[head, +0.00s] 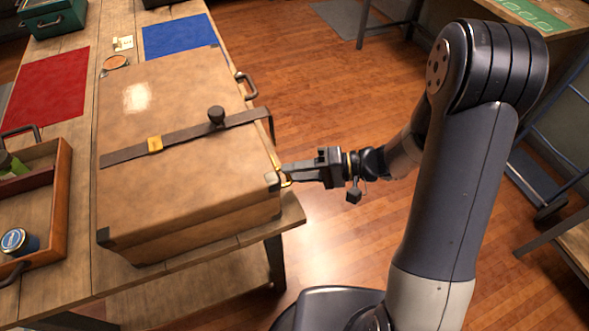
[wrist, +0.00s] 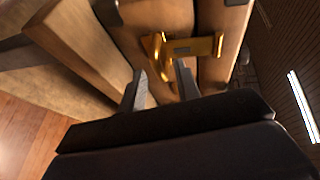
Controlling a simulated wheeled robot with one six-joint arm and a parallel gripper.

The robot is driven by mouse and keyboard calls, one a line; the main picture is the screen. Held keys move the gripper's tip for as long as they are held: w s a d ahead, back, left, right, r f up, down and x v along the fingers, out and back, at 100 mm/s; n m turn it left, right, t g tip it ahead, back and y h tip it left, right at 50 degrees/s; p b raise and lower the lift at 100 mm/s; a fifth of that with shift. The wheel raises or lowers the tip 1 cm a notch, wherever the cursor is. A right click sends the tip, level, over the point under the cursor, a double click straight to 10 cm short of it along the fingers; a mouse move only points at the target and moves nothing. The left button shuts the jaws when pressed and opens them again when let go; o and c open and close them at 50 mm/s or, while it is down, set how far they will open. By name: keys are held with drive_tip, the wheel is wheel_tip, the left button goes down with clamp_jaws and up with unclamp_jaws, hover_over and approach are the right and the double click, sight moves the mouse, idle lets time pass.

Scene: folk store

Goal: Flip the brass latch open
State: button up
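The brass latch (wrist: 192,46) is on the side of a large tan case (head: 190,95), across the seam between its two halves. In the head view only a small part of the brass (head: 286,183) shows by the case's right edge, mostly hidden by my gripper. In the wrist view my gripper (wrist: 162,74) has its two fingers apart with nothing held between them. The fingertips are close to the latch's curved left end, pointing at the case side. Whether a finger touches the brass cannot be told.
A wooden tray (head: 62,190) stands left. The floor right of the table is open around my arm.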

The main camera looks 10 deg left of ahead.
drive_tip(key=shift+s+a, duration=0.15)
drive_tip(key=shift+a, duration=0.1)
drive_tip(key=shift+c, duration=0.2)
clamp_jaws()
idle(0.4)
